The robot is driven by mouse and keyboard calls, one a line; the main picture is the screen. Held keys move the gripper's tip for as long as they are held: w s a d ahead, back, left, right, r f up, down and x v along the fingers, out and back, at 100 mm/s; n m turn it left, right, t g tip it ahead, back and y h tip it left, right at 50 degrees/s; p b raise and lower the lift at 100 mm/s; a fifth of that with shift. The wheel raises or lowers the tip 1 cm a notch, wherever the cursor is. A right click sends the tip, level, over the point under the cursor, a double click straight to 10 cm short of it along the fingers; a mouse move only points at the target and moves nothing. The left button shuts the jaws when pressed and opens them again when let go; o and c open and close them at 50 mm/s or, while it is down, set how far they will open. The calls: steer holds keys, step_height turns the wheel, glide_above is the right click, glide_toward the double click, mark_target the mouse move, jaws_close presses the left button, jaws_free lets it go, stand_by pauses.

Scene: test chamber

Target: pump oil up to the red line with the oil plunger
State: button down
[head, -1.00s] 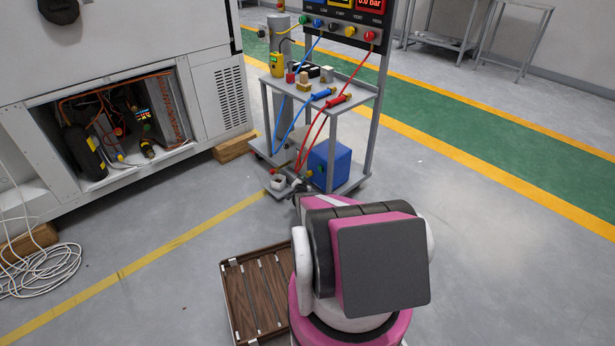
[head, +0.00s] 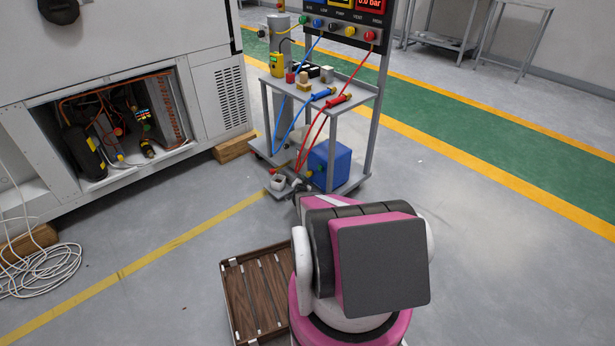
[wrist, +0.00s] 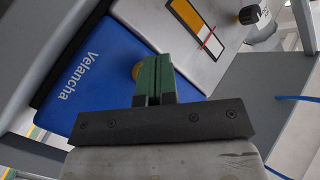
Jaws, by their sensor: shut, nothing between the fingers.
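In the wrist view my gripper (wrist: 153,82) has its green fingers together, with nothing between them. A round yellow knob (wrist: 137,71) shows just beside and partly behind the fingertips; I cannot tell whether they touch, or whether it is the oil plunger. A gauge (wrist: 196,24) on a pale surface has an orange part, a white part and a thin red line (wrist: 208,37). The line lies close to where orange meets white; the exact oil level is unclear. In the head view my arm reaches the cart's lower shelf and largely hides this area.
A black and yellow knob (wrist: 250,14) is beyond the gauge. Red hoses (head: 317,132) hang at the cart. A brown tray (head: 235,305) lies on the floor.

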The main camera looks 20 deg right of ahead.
steer(key=shift+w+d, duration=0.1)
steer(key=shift+d, duration=0.2)
steer(key=shift+w+d, duration=0.2)
steer(key=shift+d, duration=0.35)
steer(key=shift+w+d, duration=0.2)
steer(key=shift+d, duration=0.3)
stand_by(1.4)
steer(key=shift+a, duration=0.1)
steer(key=shift+s+a, duration=0.3)
steer(key=shift+a, duration=0.35)
steer(key=shift+s+a, duration=0.25)
steer(key=shift+a, duration=0.4)
steer(key=shift+a, duration=0.1)
steer(key=a, duration=0.1)
steer(key=s+a, duration=0.1)
steer(key=a, duration=0.2)
steer(key=shift+s+a, duration=0.3)
steer(key=shift+s, duration=0.05)
stand_by(0.5)
